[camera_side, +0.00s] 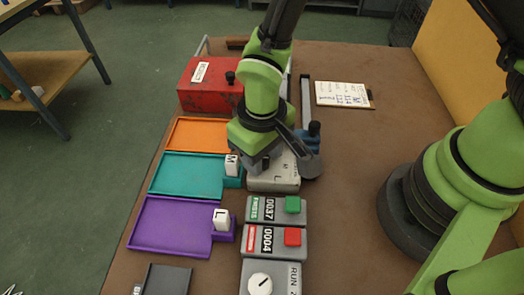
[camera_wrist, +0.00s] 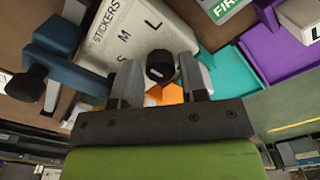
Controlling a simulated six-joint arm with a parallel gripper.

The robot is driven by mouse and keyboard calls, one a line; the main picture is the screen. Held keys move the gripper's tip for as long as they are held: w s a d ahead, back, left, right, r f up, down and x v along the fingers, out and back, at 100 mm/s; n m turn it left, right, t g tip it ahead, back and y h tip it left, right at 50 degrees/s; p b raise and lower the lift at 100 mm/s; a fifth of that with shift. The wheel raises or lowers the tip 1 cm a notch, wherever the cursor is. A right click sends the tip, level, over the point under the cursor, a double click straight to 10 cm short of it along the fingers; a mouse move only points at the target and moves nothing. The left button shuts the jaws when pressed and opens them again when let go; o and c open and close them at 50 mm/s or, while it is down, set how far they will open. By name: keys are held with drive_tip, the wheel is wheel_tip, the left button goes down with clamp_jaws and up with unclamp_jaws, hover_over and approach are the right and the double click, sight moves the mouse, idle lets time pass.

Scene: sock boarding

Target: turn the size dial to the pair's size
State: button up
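The sticker box (camera_side: 272,182) is pale grey, under my gripper in the side view. In the wrist view its face (camera_wrist: 128,35) reads STICKERS with S, M and L. A black dial knob (camera_wrist: 160,65) stands by these letters, between my gripper's (camera_wrist: 160,85) two fingers. The fingers are apart, with a narrow gap seeming to show on each side of the knob. I cannot tell which letter the knob points to. My gripper (camera_side: 262,160) hides the knob in the side view. A white order card (camera_side: 342,94) at the back right carries small writing, seemingly with an M.
Orange (camera_side: 200,119), teal (camera_side: 187,155) and purple (camera_side: 175,198) trays lie left, with M and L blocks by the teal and purple ones. A red box (camera_side: 200,98) stands behind. A blue-handled tool (camera_side: 314,132) is close right of my gripper. Counters (camera_side: 268,241) and a white dial (camera_side: 260,285) stand in front.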

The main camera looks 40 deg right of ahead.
drive_tip(key=c, duration=0.7)
drive_tip(key=shift+o, duration=0.2)
drive_tip(key=shift+n, duration=0.3)
drive_tip(key=n, duration=0.4)
drive_tip(key=shift+n, duration=2.2)
drive_tip(key=o, duration=0.7)
drive_tip(key=shift+c, duration=0.2)
